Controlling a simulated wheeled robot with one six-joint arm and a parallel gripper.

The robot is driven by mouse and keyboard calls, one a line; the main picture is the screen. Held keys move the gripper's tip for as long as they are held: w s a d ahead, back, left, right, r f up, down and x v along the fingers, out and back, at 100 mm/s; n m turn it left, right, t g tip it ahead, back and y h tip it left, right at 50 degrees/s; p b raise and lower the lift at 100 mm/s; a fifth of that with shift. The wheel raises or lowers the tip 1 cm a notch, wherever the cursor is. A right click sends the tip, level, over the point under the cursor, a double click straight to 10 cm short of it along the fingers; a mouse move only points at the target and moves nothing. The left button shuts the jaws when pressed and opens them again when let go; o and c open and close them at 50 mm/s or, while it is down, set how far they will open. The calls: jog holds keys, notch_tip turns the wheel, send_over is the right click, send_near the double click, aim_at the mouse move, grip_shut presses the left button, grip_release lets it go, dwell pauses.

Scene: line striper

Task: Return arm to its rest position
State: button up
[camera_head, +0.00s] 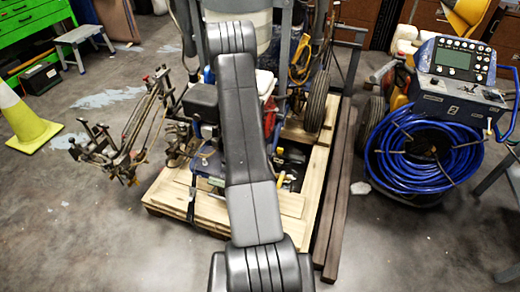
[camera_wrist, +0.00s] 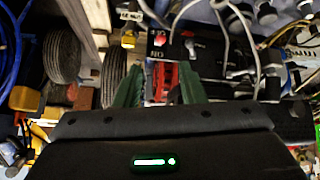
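My arm (camera_head: 245,120) reaches forward from the bottom of the head view over the line striper (camera_head: 203,102), which stands on a wooden pallet (camera_head: 180,208). The arm hides my gripper in the head view. In the wrist view my gripper (camera_wrist: 160,88) shows two green fingers standing apart. A red part (camera_wrist: 160,75) of the machinery shows in the gap between them; I cannot tell how near it is, and I see no grip on it.
A machine with a coiled blue hose (camera_head: 425,150) stands on the right. Dark beams (camera_head: 340,185) lie along the pallet's right side. A yellow-green cone (camera_head: 25,120), a step stool (camera_head: 83,38) and a green cabinet (camera_head: 35,25) are on the left. The floor at lower left is clear.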

jog(key=x, duration=1.4)
jog(key=shift+s, duration=0.15)
jog(key=shift+s+r, duration=0.35)
jog(key=shift+r, duration=0.15)
jog(key=v, duration=1.3)
jog(key=x, duration=1.4)
jog(key=shift+w+f, duration=0.1)
jog(key=shift+f, duration=0.25)
jog(key=shift+f+b, duration=0.15)
jog(key=shift+b, duration=0.4)
jog(key=shift+a+b, duration=0.1)
jog(key=shift+b, duration=0.8)
